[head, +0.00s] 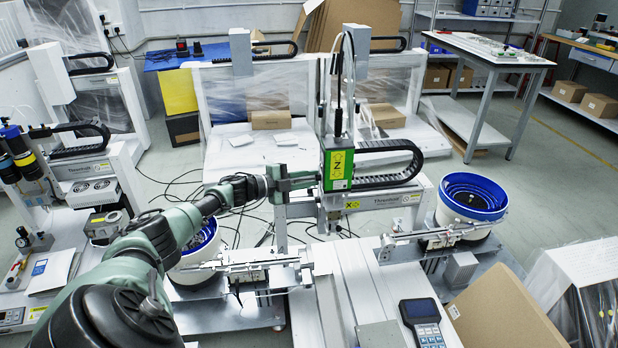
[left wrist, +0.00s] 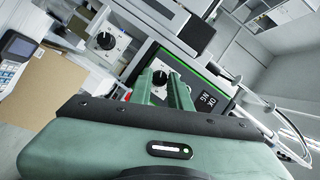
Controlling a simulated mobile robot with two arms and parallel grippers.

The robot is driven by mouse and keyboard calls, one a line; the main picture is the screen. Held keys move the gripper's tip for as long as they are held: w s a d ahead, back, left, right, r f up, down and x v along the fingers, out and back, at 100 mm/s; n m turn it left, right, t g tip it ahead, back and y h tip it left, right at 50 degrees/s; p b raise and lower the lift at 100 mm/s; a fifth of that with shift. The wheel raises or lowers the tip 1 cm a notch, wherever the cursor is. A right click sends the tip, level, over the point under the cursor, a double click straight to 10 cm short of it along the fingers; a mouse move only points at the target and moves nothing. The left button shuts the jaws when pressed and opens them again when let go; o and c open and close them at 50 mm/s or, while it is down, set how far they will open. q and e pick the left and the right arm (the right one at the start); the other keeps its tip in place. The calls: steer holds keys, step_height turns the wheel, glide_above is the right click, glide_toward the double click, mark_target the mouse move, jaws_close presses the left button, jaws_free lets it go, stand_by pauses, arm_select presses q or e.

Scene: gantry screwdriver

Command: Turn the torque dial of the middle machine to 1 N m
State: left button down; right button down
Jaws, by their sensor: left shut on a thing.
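The middle machine is a gantry with a green-edged head box (head: 338,165) bearing a yellow Z label. My left arm reaches in from the left, and its gripper (head: 306,181) is at the left side of that box. In the left wrist view the gripper's two fingers (left wrist: 168,92) are shut on the black knob of a dial (left wrist: 160,77) with a pale scale plate on a dark panel. The fingers hide part of this dial, and its setting is not readable. A second dial (left wrist: 105,41), with a black knob on a white scale, is clear of the gripper. My right gripper is not in view.
A blue-rimmed feeder bowl (head: 472,194) stands right of the gantry. A handheld keypad (head: 422,322) and a cardboard sheet (head: 507,312) lie at the front. A black cable chain (head: 395,160) loops beside the head box. Another machine (head: 85,150) stands at the left.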

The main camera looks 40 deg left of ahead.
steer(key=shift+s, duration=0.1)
arm_select(q)
steer(key=c, duration=1.3)
jaws_free()
steer(key=shift+s, duration=0.1)
steer(key=p+v, duration=0.2)
steer(key=v, duration=0.5)
steer(key=shift+s+a, duration=0.15)
steer(key=shift+s, duration=0.15)
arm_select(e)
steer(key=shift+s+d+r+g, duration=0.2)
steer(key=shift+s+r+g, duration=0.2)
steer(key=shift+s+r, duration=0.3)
